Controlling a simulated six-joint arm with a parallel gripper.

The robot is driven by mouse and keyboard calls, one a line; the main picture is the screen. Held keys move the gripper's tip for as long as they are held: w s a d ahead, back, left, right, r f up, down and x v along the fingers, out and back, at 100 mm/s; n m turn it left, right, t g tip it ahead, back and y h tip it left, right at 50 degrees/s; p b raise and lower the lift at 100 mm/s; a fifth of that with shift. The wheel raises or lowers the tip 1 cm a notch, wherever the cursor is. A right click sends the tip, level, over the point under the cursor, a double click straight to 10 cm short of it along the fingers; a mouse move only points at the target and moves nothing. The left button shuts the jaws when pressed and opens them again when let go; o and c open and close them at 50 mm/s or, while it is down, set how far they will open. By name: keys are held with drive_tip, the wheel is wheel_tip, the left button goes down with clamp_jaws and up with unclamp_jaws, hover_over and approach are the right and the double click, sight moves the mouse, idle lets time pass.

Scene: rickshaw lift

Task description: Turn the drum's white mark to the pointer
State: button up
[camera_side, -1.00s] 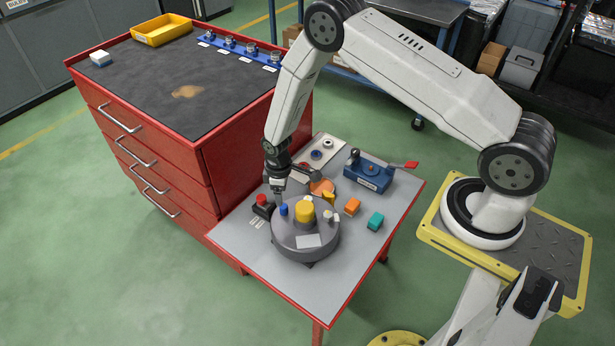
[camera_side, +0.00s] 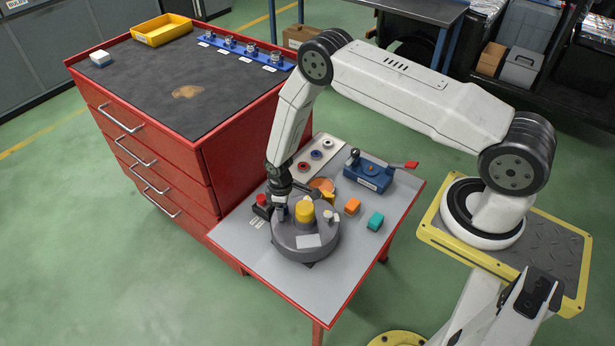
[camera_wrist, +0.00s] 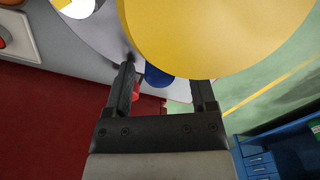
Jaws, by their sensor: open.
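The round grey drum (camera_side: 290,247) sits on the small bench, with a yellow hub (camera_side: 304,211) in its middle. A white rectangular patch (camera_side: 308,241) is on its near side, and a pale peg (camera_side: 328,216) stands right of the hub. A small yellow wedge (camera_side: 329,197), perhaps the pointer, shows behind the drum. My gripper (camera_side: 284,208) points down at the drum's left rear. In the wrist view my open gripper (camera_wrist: 165,76) has its fingers on either side of a blue peg (camera_wrist: 157,77), with gaps visible. The yellow hub (camera_wrist: 215,35) fills the top there.
Right of the drum are an orange block (camera_side: 352,206) and a teal block (camera_side: 375,221). A red button box (camera_side: 262,206) is close on the left. The bench's front (camera_side: 335,275) is clear.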

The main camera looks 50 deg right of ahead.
clamp_jaws()
idle(1.4)
